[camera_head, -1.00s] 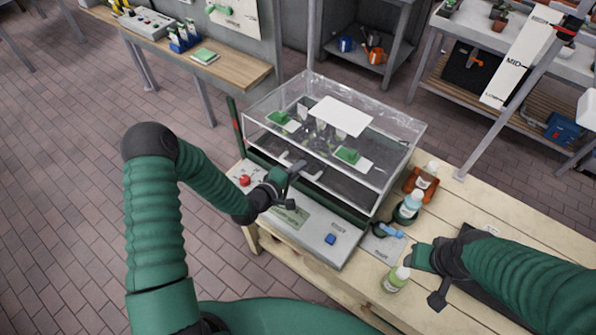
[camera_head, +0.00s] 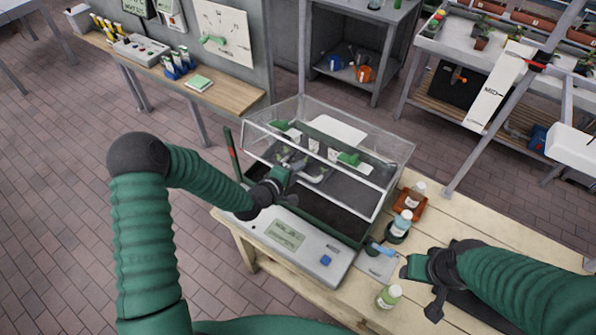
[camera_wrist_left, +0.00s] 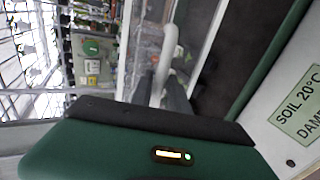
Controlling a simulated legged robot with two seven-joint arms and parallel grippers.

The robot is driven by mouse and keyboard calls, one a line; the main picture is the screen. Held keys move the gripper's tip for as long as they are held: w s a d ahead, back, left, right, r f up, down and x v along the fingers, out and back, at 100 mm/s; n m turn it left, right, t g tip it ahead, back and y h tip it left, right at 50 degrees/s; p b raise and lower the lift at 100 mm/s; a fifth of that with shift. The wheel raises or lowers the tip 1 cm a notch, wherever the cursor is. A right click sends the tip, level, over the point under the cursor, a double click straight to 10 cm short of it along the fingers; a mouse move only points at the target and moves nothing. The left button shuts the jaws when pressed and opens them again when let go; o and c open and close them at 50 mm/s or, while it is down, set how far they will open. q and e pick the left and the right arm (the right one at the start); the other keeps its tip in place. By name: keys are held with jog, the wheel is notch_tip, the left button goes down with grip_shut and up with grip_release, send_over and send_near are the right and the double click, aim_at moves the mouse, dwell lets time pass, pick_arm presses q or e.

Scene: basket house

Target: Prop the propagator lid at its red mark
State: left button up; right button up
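The clear propagator lid (camera_head: 385,172) is tilted up at the front above the dark soil tray (camera_head: 330,205). A dark green post with a red mark (camera_head: 232,153) stands at the lid's left side. My left gripper (camera_head: 290,178) is at the lid's pale front handle (camera_head: 316,177). In the left wrist view the handle (camera_wrist_left: 170,45) runs between the two dark fingers, which look closed on it. My right gripper (camera_head: 425,290) hangs over the table's right part, apart from the lid; its finger gap is unclear.
The control panel (camera_head: 290,240) with a display and a blue button lies in front of the tray. Several small bottles, including a green one (camera_head: 388,297), stand to the right.

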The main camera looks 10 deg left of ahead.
pick_arm(q)
jog(key=shift+s+a+r, duration=0.1)
jog(key=shift+s+a, duration=0.05)
jog(key=shift+s, duration=0.05)
jog(key=p+v, duration=0.1)
jog(key=v, duration=1.5)
jog(key=shift+s, duration=0.15)
